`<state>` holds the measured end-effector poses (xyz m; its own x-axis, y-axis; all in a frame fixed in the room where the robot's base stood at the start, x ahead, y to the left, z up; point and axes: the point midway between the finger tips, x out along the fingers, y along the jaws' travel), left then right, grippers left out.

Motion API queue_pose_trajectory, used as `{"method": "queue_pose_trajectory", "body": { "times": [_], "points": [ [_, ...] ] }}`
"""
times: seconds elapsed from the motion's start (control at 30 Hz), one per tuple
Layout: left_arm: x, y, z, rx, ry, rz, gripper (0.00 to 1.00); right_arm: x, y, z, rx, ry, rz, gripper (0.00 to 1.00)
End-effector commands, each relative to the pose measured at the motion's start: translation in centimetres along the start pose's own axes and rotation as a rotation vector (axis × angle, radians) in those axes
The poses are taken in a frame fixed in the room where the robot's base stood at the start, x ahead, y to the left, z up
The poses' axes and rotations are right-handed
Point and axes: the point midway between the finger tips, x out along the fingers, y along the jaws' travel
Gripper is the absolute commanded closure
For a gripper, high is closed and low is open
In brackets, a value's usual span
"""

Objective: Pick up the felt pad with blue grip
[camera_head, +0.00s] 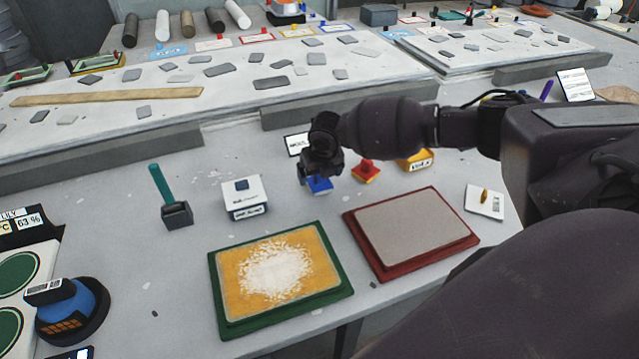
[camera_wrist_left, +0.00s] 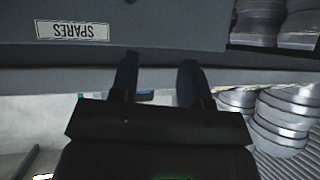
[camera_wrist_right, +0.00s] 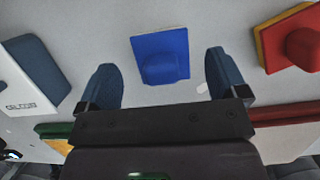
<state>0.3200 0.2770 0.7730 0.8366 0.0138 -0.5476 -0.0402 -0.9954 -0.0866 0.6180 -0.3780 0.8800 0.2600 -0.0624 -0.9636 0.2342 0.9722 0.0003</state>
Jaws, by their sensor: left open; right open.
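The felt pad with blue grip (camera_head: 319,186) lies on the grey table, partly hidden under my right gripper (camera_head: 318,168) in the head view. In the right wrist view the blue pad (camera_wrist_right: 160,47) sits between and beyond my open, empty right fingers, with clear room on both sides. The fingers do not touch it there; their height above it is hard to tell. My left gripper (camera_wrist_left: 158,62) is open and empty in the left wrist view, near a grey surface with a SPARES label (camera_wrist_left: 72,31). It is not in the head view.
A red-grip pad (camera_head: 365,170) stands just right of the blue one. A white box (camera_head: 244,194) is to the left. A green-framed mould with white flakes (camera_head: 229,316) and a red-framed mould (camera_head: 372,267) lie in front. A teal-handled tool (camera_head: 162,185) stands further left.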

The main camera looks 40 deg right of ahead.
Motion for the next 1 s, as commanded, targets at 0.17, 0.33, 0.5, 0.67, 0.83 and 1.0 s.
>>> {"method": "queue_pose_trajectory", "body": {
  "times": [0.17, 0.33, 0.5, 0.67, 0.83, 1.0],
  "points": [
    [0.2, 0.1, 0.3, -0.002, -0.002, 0.001, 0.57, 2.2, -0.1, -0.2, 0.0, 0.001, 0.0, 0.08],
    [0.2, 0.1, 0.3, -0.003, -0.002, 0.001, 0.57, 2.8, -0.1, -0.1, -0.001, 0.0, -0.001, 0.08],
    [0.2, 0.1, 0.3, -0.003, -0.002, 0.001, 0.57, 2.7, -0.1, -0.1, -0.001, 0.0, -0.001, 0.1],
    [0.1, 0.1, 0.4, -0.003, -0.004, 0.001, 0.57, 2.7, -0.1, -0.1, -0.001, 0.0, -0.001, 0.35],
    [0.0, 0.1, 0.6, -0.004, -0.007, 0.0, 0.57, 2.7, -0.1, -0.1, -0.001, 0.0, 0.0, 0.61],
    [0.0, 0.1, 0.7, -0.004, -0.009, 0.0, 0.57, 2.7, -0.1, -0.1, 0.0, 0.0, 0.0, 0.63]
  ]
}}
